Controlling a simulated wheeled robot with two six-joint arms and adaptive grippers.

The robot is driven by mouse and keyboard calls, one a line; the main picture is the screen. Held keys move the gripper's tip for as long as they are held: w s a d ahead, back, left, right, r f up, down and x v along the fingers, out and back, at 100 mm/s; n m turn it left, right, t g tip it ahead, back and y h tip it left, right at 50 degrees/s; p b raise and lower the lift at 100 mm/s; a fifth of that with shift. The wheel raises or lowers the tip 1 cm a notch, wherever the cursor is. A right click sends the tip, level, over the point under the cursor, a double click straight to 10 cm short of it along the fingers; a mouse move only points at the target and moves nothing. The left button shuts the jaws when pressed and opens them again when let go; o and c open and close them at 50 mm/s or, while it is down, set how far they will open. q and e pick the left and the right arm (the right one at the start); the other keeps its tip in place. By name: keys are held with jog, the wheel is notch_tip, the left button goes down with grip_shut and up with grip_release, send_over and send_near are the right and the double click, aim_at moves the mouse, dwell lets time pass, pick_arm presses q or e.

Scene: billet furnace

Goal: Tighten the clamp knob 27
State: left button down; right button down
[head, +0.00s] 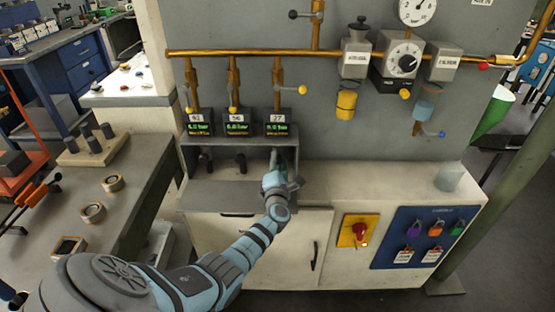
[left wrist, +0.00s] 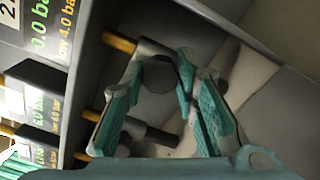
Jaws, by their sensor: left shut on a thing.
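The clamp knob 27 (left wrist: 158,74) is a dark round knob on a short dark shaft with a brass stem behind it. My left gripper (head: 278,168) reaches into the grey recess under the display labelled 27 (head: 278,124). In the left wrist view the teal fingers of this gripper (left wrist: 157,84) are closed around the knob, one on each side. In the head view the gripper mostly hides the knob. The display's reading begins with 0.0 in the wrist view, above a "low 4.0" line. My right gripper is out of view.
Two other dark knobs (head: 241,163) (head: 207,162) stand to the left in the same recess (head: 230,196), under displays (head: 238,123) (head: 199,123). Brass pipes with yellow-tipped valves (head: 302,90) run above. A workbench (head: 130,180) with rings stands at left.

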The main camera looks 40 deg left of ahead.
pick_arm(q)
jog(key=m+p, duration=0.1)
jog(key=m, duration=0.3)
jog(key=shift+m+p, duration=0.3)
jog(key=m+p, duration=0.1)
jog(key=m, duration=0.3)
jog(key=shift+m, duration=0.4)
jog(key=c, duration=1.2)
grip_release()
jog(key=shift+c, duration=0.2)
jog(key=shift+s+d, duration=0.1)
jog(key=shift+d, duration=0.05)
jog(key=v, duration=1.1)
jog(key=shift+s+d, duration=0.25)
